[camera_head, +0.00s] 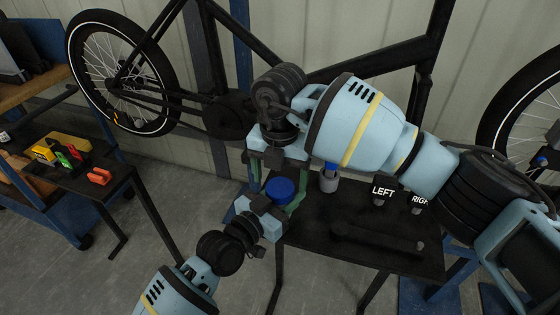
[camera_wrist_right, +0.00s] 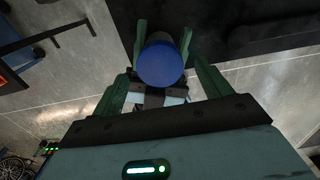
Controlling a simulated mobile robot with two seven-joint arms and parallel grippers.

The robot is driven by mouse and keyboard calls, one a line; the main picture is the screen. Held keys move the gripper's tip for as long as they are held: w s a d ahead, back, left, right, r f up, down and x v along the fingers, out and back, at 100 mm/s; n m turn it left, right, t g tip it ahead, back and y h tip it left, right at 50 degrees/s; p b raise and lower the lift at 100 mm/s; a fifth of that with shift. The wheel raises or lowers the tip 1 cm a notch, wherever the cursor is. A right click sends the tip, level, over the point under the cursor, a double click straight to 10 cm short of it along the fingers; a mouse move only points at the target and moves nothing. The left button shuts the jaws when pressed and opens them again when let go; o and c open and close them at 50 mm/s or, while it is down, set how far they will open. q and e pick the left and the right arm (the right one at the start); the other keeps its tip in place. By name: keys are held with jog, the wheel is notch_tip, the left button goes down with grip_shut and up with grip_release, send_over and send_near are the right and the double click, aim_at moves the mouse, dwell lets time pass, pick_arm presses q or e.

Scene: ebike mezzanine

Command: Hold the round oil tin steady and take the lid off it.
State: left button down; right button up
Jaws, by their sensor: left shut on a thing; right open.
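The round oil tin shows mostly as its round blue lid (camera_head: 280,190), which sits on top; the lid fills the middle of the right wrist view (camera_wrist_right: 161,64). My left gripper (camera_head: 281,204) is shut on the tin from the near side, below the lid; its own fingers and the lid hide most of the tin's body. My right gripper (camera_head: 276,182) comes down from above with its green fingers open. In the right wrist view the right gripper (camera_wrist_right: 163,76) has a finger on either side of the lid, apart from it.
The dark bench (camera_head: 345,215) reaches right from the tin. A grey can with a blue top (camera_head: 329,180) and small dark blocks labelled LEFT (camera_head: 383,191) and RIGHT (camera_head: 417,203) stand on it. A bike frame (camera_head: 340,68) is behind. A side table (camera_head: 80,178) with coloured items is at the left.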

jog(key=shift+f, duration=1.25)
jog(key=shift+c, duration=0.3)
jog(key=c, duration=1)
jog(key=shift+o, duration=0.2)
jog(key=shift+n, duration=1.7)
jog(key=o, duration=1.1)
jog(key=shift+a+r, duration=0.1)
